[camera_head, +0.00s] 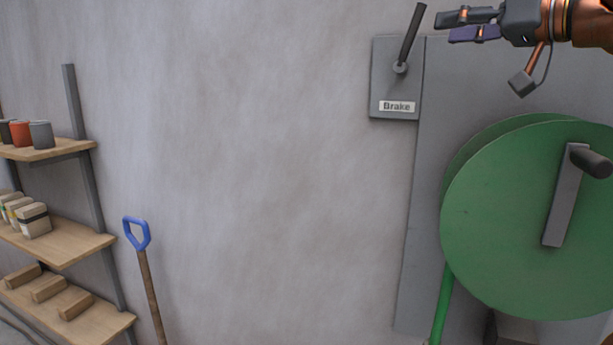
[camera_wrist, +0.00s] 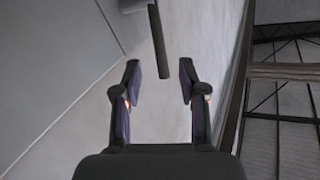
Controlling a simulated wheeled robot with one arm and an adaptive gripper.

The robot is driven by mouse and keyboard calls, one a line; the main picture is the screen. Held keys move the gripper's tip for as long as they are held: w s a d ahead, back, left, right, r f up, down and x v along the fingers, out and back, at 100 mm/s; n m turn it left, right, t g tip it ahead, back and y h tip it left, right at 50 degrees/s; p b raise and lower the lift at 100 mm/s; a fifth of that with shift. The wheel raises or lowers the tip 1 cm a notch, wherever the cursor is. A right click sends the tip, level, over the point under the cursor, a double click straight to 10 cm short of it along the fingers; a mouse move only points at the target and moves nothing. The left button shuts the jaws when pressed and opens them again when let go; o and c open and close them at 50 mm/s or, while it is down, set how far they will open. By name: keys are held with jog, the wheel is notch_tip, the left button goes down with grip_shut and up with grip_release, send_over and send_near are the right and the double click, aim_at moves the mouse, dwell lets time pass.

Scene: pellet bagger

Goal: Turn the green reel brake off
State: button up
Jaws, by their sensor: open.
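The brake is a grey plate (camera_head: 394,85) on the wall, labelled "Brake", with a dark lever (camera_head: 411,38) on a round pivot. The lever points up and leans slightly right. The green reel (camera_head: 505,225) stands right of and below the plate, with a crank handle on its face. My gripper (camera_head: 450,24) is open and empty at the top right, its fingertips just right of the lever's upper end. In the wrist view the lever (camera_wrist: 159,45) lies ahead, its end between the two open fingers in the picture; I see no contact.
A grey panel (camera_head: 425,180) stands behind the reel. A green hose (camera_head: 441,305) hangs below the reel. Shelves (camera_head: 60,250) with cans, cartons and blocks stand at the left, beside a blue-handled tool (camera_head: 138,233). The wall between is clear.

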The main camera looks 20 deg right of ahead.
jog(key=w+a+f+g+y, duration=0.1)
jog(key=w+a+f+g, duration=0.15)
jog(key=a+f, duration=0.4)
jog(key=w+a+f+g, duration=0.25)
jog(key=a+f, duration=0.25)
jog(key=a, duration=0.3)
jog(key=s+a+f+g, duration=0.2)
jog(key=a+f, duration=0.3)
jog(key=f, duration=0.2)
jog(key=s+a+f+n+g+h+p, duration=0.1)
jog(key=a+f+g, duration=0.2)
jog(key=f, duration=0.4)
jog(key=shift+s+a+f, duration=0.25)
jog(key=shift+s+a, duration=0.15)
jog(key=shift+a, duration=0.5)
